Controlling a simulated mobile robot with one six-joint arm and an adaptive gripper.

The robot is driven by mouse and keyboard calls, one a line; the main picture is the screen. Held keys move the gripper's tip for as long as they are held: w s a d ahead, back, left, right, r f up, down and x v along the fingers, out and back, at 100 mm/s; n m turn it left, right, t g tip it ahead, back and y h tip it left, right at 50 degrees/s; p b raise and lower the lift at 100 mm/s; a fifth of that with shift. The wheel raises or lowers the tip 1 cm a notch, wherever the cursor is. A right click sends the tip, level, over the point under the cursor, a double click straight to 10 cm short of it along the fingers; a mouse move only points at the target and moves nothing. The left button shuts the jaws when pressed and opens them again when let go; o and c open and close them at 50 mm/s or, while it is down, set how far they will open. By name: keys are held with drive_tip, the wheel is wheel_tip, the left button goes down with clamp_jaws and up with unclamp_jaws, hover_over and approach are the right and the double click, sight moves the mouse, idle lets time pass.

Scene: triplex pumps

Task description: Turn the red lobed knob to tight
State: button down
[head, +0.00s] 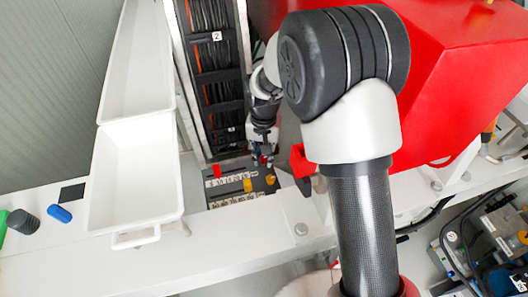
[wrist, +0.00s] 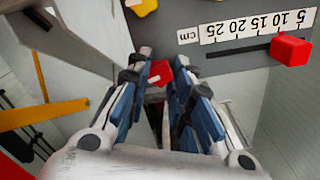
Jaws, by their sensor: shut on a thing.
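The red lobed knob (wrist: 160,72) shows in the wrist view between my fingertips, partly covered by them. A small white mark shows on it. My gripper (wrist: 161,84) has its blue-and-black fingers on both sides of the knob and is shut on it. In the head view my gripper (head: 262,157) reaches down beside the dark scale panel. The knob itself cannot be made out clearly there, so its turn angle cannot be told.
The panel (head: 222,192) carries a red slider (head: 217,171), which also shows in the wrist view (wrist: 291,51), and yellow sliders (head: 247,185). A large red housing (head: 455,80) stands right of my arm. White trays (head: 135,180) are at left. A blue object (head: 59,213) lies on the bench.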

sight(263, 158)
drive_tip(key=shift+m, duration=1)
drive_tip(key=c, duration=1.4)
unclamp_jaws()
wheel_tip(263, 158, up, 12)
drive_tip(key=shift+a, duration=0.1)
